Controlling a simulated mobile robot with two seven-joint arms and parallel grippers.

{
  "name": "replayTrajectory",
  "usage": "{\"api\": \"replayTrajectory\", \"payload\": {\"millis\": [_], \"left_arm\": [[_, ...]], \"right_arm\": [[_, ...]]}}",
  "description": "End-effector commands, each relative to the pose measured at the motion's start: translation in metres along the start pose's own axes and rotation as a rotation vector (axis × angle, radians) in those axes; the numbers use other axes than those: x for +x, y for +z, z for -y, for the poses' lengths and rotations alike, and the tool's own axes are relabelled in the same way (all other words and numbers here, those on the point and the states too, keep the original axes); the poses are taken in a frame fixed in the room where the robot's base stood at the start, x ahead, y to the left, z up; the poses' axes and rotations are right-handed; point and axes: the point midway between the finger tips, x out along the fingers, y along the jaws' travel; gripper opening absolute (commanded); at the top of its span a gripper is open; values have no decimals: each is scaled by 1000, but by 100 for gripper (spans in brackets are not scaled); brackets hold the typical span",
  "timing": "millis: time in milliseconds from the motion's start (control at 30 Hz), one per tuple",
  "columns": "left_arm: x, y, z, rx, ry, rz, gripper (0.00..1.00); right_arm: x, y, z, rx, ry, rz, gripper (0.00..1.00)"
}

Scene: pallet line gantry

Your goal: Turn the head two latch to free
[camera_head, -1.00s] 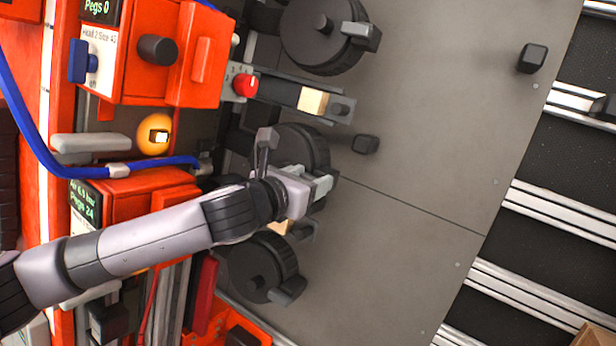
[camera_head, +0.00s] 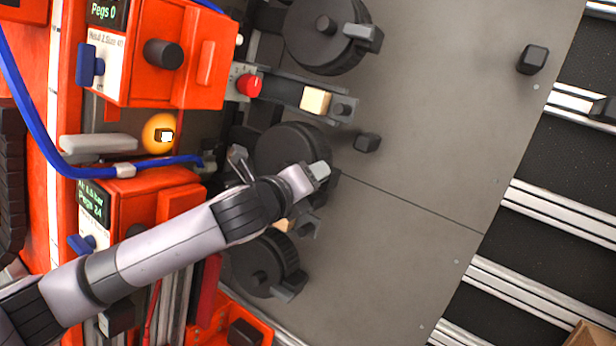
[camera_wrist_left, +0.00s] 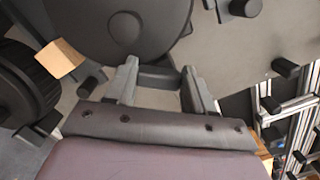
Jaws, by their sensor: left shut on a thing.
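The middle black drum (camera_head: 288,146) sits on the grey plate, partly hidden behind my left wrist; it also fills the top of the left wrist view (camera_wrist_left: 115,28). My left gripper (camera_head: 320,172) is at the drum's right rim. In the left wrist view its two fingers (camera_wrist_left: 160,88) stand either side of a dark latch block (camera_wrist_left: 158,76) at the drum's edge and are shut on it. In the head view the fingers mostly hide this latch. My right gripper is in neither view.
An upper drum (camera_head: 318,38) and a lower drum (camera_head: 255,262) have their own dark latches. A pale block (camera_head: 315,100) and red knob (camera_head: 250,85) lie above the gripper. Orange boxes and a blue hose (camera_head: 60,165) crowd the left. The grey plate (camera_head: 430,160) is mostly clear.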

Motion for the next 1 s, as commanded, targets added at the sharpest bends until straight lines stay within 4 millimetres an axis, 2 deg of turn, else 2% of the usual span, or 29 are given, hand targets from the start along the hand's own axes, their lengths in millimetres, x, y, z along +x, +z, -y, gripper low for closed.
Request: {"api": "replayTrajectory", "payload": {"millis": [500,700,1000], "left_arm": [[0,-1,-4,-456,45,1,23],[0,-1,-4,-575,56,0,23],[0,-1,-5,-661,66,1,23]], "right_arm": [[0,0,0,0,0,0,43],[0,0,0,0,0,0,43],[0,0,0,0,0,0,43]]}}
